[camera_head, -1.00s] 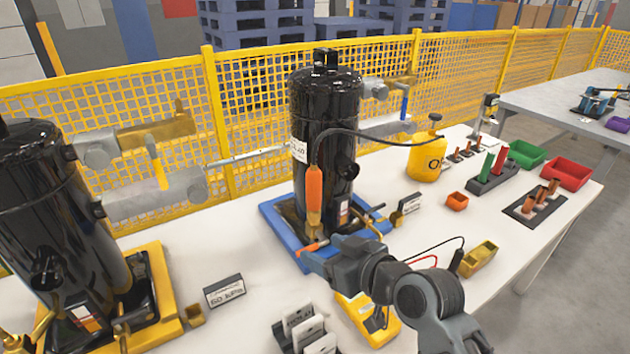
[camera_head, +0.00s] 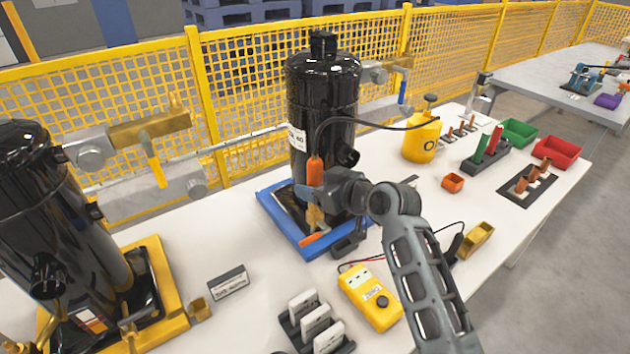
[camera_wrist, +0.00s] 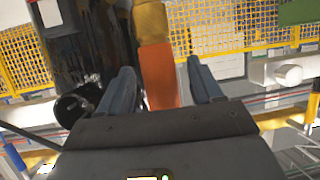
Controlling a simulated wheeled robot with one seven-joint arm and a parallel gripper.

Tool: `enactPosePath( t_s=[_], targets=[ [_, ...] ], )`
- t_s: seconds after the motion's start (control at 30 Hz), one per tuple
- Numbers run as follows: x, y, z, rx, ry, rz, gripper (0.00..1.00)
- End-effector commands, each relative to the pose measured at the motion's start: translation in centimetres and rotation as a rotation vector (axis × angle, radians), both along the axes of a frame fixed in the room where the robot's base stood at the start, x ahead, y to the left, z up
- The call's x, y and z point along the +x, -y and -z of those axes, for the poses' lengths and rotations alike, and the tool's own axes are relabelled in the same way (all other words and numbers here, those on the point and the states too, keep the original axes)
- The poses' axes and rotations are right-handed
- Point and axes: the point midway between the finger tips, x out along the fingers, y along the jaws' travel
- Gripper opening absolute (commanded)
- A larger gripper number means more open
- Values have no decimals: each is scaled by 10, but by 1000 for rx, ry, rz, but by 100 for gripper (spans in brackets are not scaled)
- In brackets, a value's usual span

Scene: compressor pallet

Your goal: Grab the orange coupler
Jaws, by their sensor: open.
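The orange coupler (camera_head: 315,172) hangs upright from a black hose against the front of the middle black compressor (camera_head: 323,100). A brass-coloured part (camera_head: 314,216) shows below it. My gripper (camera_head: 322,193) is at the coupler's lower part, coming from the right. In the wrist view, my gripper (camera_wrist: 162,82) is open, with one finger on each side of the orange coupler (camera_wrist: 160,75). Gaps show beside the coupler, so the fingers look apart from it. The coupler's near end is hidden behind the gripper body.
The compressor stands on a blue tray (camera_head: 279,214). A yellow meter (camera_head: 370,296) and a card holder (camera_head: 303,340) lie in front. Another black compressor (camera_head: 45,215) stands at left. A yellow mesh fence (camera_head: 255,85) runs behind. A yellow bottle (camera_head: 421,140) stands to the right.

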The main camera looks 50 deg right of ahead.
Motion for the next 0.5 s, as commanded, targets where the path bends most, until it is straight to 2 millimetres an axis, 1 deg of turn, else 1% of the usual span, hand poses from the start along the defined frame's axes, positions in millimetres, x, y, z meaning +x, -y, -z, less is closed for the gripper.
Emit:
enactPosePath(
  t_s=[0.1, 0.33, 0.37, 0.5],
  targets=[
    [8, 2, 3, -1, 0, 1, 65],
    [9, 2, 4, 0, 0, 1, 65],
    [9, 2, 4, -1, 0, 1, 63],
    [9, 2, 4, -1, 0, 1, 50]
  ],
)
